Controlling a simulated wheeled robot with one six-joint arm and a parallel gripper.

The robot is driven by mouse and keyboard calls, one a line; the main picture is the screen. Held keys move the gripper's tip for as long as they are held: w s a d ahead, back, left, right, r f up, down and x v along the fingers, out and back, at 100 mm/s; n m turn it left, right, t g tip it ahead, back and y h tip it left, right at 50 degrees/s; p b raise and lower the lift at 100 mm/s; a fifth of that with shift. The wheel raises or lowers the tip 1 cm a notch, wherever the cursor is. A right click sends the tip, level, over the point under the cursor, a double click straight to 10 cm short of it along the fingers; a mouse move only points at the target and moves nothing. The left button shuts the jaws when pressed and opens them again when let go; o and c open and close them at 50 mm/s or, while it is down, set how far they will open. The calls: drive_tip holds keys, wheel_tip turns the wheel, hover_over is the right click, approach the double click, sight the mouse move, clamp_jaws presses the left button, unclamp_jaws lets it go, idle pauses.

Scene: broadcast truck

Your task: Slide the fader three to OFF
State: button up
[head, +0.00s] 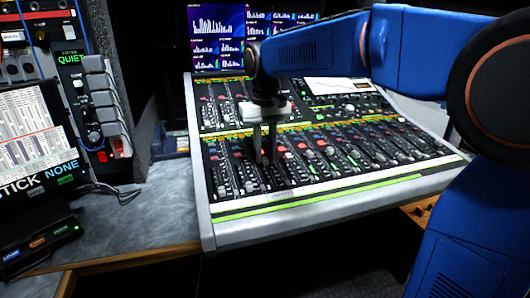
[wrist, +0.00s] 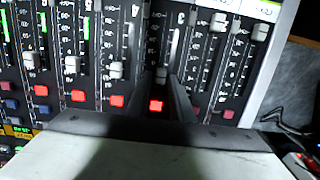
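The mixing console (head: 350,208) stands ahead of me with a row of faders along its front part. My gripper (head: 264,158) points down into this row, left of the console's middle. In the wrist view the console is seen turned round, its front edge at the top. There the fader three cap (wrist: 161,75) sits between the two fingertips of my gripper (wrist: 161,82), near a lit red button (wrist: 156,106). The fingers stand close on either side of the cap. I cannot tell whether they touch it. Part of its slot is in shadow.
The two neighbouring caps, one (wrist: 217,23) and its outer neighbour (wrist: 259,32), sit nearer the console's front edge. On the other side, a cap (wrist: 116,70) and others stand level with fader three. A desk (head: 160,205) with a cable lies left of the console.

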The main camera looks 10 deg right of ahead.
sight(275, 186)
clamp_jaws()
drive_tip(key=shift+s+d+f, duration=0.2)
drive_tip(key=shift+s, duration=1.35)
drive_tip(key=shift+s+d+f, duration=0.15)
drive_tip(key=shift+s+f, duration=0.1)
drive_tip(key=shift+s, duration=1.25)
drive_tip(key=shift+s+d+f, duration=0.2)
drive_tip(key=shift+s, duration=1.35)
drive_tip(key=shift+o, duration=2.1)
unclamp_jaws()
drive_tip(key=shift+s, duration=0.1)
